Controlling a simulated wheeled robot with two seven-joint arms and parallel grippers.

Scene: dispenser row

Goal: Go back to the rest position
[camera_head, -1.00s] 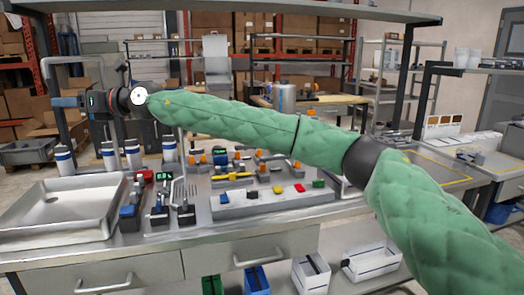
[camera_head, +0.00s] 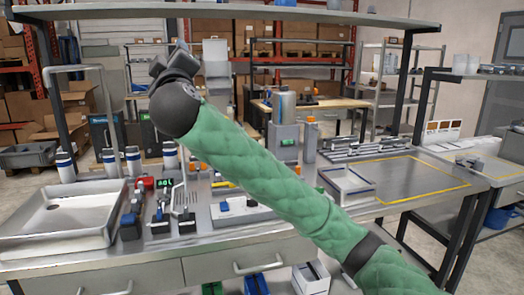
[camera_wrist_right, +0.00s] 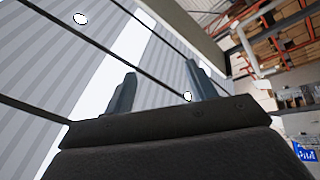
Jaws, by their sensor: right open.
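My right arm in its green quilted sleeve (camera_head: 265,175) comes in from the lower right of the head view and crosses over the workbench (camera_head: 225,245). That view looks up at a grey ribbed ceiling. My left gripper is in neither view.
An overhead shelf (camera_head: 225,12) spans above the bench. The yellow-marked area (camera_head: 425,180) is clear.

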